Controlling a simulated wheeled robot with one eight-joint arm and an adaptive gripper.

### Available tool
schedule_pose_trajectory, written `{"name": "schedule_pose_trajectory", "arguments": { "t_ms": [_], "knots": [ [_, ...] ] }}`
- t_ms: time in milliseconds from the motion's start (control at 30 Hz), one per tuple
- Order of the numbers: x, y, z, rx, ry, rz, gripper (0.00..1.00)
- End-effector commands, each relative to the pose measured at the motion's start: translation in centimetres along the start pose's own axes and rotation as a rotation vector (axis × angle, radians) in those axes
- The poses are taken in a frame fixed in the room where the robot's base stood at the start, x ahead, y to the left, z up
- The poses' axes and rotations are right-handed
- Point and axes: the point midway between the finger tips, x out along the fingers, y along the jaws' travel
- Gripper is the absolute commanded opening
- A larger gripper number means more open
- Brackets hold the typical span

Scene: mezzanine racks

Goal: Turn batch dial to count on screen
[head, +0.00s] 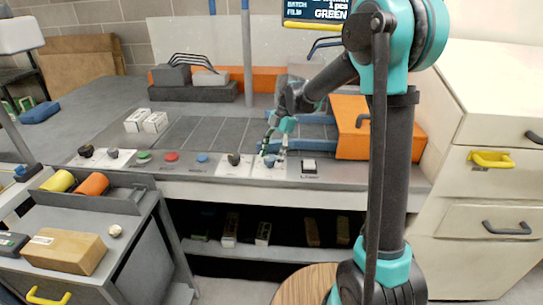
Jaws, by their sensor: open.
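The screen (316,10) at the top reads batch 1 pcs and film GREEN; its upper edge is cut off. A control panel (190,166) runs along the front edge of the bench. A black dial (233,159) on a white plate stands right of the blue button. A further control (270,161) sits just right of it, partly hidden under my gripper. My gripper (274,147) is open and points down over this part of the panel. The picture is too small to read the dial labels or pointers, or to tell whether the fingers touch anything.
Two more black knobs (99,152), a green button (143,155), a red button (171,156) and a blue button (202,158) line the panel leftward. A white rocker switch (309,165) is rightward. An orange box (362,128) stands right of my gripper.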

Motion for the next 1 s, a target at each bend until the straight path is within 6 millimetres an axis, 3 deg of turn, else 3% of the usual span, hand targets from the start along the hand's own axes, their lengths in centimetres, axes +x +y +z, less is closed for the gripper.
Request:
{"name": "schedule_pose_trajectory", "arguments": {
  "t_ms": [267, 700, 1000],
  "knots": [
    [-0.8, 0.0, 0.0, 0.001, 0.000, 0.001, 0.59],
    [-9.0, 0.0, 0.0, 0.002, 0.000, 0.000, 0.59],
    [-11.9, 0.0, 0.0, 0.000, 0.000, 0.000, 0.59]
  ]
}}
